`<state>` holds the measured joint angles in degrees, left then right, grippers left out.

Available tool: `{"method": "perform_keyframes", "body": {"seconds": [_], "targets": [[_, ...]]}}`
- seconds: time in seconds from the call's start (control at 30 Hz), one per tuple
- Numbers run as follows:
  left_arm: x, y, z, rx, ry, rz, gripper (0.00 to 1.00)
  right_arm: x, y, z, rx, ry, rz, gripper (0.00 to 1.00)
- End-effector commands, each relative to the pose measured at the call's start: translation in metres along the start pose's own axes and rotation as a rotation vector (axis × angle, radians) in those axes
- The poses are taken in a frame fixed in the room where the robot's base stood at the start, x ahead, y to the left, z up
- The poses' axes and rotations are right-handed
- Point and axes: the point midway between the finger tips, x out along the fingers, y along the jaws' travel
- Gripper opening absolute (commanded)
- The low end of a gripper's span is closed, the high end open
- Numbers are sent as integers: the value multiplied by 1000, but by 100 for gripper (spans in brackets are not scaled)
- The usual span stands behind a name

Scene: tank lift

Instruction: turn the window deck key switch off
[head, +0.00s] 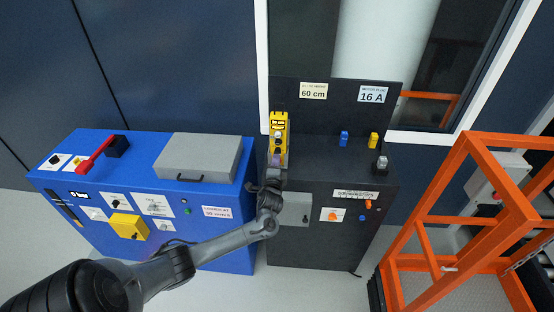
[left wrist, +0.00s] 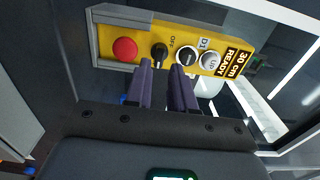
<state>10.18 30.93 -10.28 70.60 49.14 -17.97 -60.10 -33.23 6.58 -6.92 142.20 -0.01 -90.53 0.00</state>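The window deck panel is a yellow box (head: 279,124) standing upright at the left of the dark cabinet's top. In the left wrist view the yellow panel (left wrist: 142,28) carries a red button (left wrist: 125,49), a black key switch (left wrist: 159,52) beside the word OFF, two round buttons and a display reading "30 cm READY". My left gripper (head: 276,162) is at the lower part of the box. Its two purple fingers (left wrist: 160,68) are parted, with the key switch lined up with the gap at their tips. Contact cannot be told. My right gripper is not in view.
A blue cabinet (head: 215,250) with a red lever (head: 97,156) and a grey lid (head: 198,157) stands at left. The dark cabinet (head: 330,250) carries blue and yellow plugs. An orange frame (head: 430,220) stands at right. A window is behind.

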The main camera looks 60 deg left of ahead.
Motion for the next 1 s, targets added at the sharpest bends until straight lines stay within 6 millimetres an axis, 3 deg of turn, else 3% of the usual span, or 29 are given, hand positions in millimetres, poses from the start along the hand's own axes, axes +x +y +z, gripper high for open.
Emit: {"method": "perform_keyframes", "body": {"seconds": [0.3,0.67,0.83,1.0], "targets": [[32,0,0,0,0,0,23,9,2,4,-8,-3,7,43],[36,0,0,0,0,1,23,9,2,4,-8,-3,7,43],[36,0,0,0,0,1,0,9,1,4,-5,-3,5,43],[36,0,0,-1,0,1,0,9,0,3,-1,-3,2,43]]}}
